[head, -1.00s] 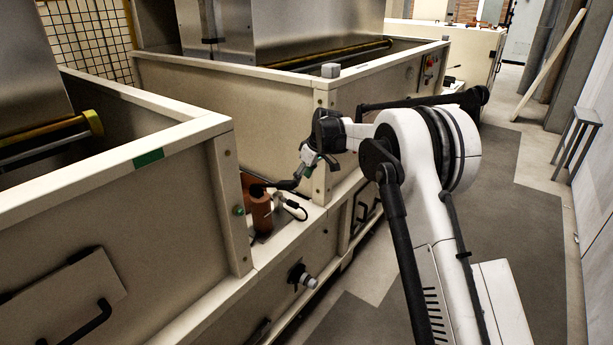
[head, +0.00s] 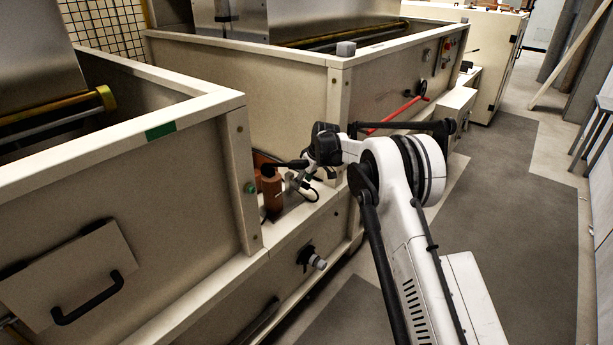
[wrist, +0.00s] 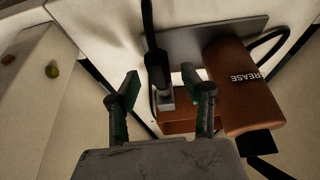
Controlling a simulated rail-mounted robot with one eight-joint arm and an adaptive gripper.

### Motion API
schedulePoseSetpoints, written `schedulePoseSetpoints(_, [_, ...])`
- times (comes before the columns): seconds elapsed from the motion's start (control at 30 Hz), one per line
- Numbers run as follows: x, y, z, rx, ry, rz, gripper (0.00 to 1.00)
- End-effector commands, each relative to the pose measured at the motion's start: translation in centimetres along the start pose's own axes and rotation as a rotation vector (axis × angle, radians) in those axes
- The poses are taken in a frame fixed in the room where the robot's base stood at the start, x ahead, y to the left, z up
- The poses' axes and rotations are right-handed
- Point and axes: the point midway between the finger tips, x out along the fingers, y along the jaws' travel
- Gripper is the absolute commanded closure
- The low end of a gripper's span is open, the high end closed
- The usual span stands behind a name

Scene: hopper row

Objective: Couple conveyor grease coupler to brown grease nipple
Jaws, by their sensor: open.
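In the wrist view, a grey metal fitting (wrist: 166,97) with a black hose rising from it, apparently the grease coupler, stands at a brown holder (wrist: 190,122). My open gripper (wrist: 160,92) has its two green-padded fingers on either side of the fitting, with gaps visible. Whether the fitting is level with the fingertips is unclear. A brown canister marked "GREASE" (wrist: 238,85) is just right of the right finger. In the head view my gripper (head: 292,184) is beside the brown canister (head: 272,196). I cannot pick out a brown grease nipple in either view.
A cream hopper wall and post (head: 240,165) stand close left of the canister. A black and grey fitting (head: 312,259) sticks out of the lower panel. A red lever (head: 395,115) is on the hopper behind. The grey aisle floor (head: 500,200) at right is clear.

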Motion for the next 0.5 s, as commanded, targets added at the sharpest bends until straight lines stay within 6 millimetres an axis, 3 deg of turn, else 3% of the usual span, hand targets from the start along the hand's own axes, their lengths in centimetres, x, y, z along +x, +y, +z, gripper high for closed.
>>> schedulePoseSetpoints(0.4, [0.77, -0.02, -0.01, 0.0, 0.0, 0.0, 0.57])
schedulePoseSetpoints(0.5, [0.77, -0.02, -0.01, 0.0, 0.0, 0.0, 0.69])
